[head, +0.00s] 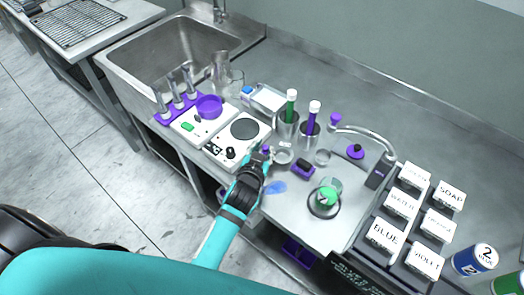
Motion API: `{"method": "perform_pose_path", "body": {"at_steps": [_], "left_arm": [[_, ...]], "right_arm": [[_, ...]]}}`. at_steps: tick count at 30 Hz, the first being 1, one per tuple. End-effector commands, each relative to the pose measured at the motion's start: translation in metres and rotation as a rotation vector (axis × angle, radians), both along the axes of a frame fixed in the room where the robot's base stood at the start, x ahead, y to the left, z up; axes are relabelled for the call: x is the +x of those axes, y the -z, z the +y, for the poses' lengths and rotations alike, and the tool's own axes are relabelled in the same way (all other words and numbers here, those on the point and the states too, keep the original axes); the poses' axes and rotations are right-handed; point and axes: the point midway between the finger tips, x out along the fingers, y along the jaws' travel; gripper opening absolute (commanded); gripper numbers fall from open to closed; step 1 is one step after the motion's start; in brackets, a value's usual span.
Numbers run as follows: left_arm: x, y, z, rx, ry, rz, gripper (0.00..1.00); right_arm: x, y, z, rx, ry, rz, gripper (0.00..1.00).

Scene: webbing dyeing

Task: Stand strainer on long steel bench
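The long steel bench (335,220) runs from the sink to the lower right. A small round, pale ring-like thing (284,153), which looks like the strainer, is right beside my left gripper (263,153). It is too small to tell whether it touches the bench or is held. My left gripper reaches over the bench in front of the white hotplate device; its fingertips are partly hidden and blend with the things behind them. My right gripper is not in view.
A white device with a round plate (245,128) is behind the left gripper. A green-filled beaker (328,194), labelled white boxes (385,236) and a sink (165,55) flank the area.

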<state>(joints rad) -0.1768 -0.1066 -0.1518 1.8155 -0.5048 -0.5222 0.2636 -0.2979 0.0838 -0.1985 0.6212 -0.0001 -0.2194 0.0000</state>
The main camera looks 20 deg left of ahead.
Motion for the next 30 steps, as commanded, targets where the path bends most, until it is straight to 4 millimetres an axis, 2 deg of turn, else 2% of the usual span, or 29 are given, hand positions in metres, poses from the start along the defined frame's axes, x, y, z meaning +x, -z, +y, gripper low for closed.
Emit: {"method": "perform_pose_path", "body": {"at_steps": [2, 5, 18, 24, 30], "left_arm": [[0.0, -0.004, 0.0, 0.001, 0.0, 0.0, 0.26], [-0.011, -0.006, -0.001, -0.001, -0.001, 0.003, 0.26], [-0.092, -0.04, -0.007, -0.001, -0.001, 0.003, 0.26], [-0.108, -0.049, -0.009, -0.001, -0.001, 0.001, 0.26], [-0.11, -0.051, -0.009, 0.0, -0.001, 0.0, 0.26]], "right_arm": [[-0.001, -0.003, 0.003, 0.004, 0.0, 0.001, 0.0], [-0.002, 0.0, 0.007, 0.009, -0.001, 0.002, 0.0], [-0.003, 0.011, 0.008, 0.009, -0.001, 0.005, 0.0], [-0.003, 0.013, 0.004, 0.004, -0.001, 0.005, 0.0], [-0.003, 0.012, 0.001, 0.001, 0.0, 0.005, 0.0]]}}
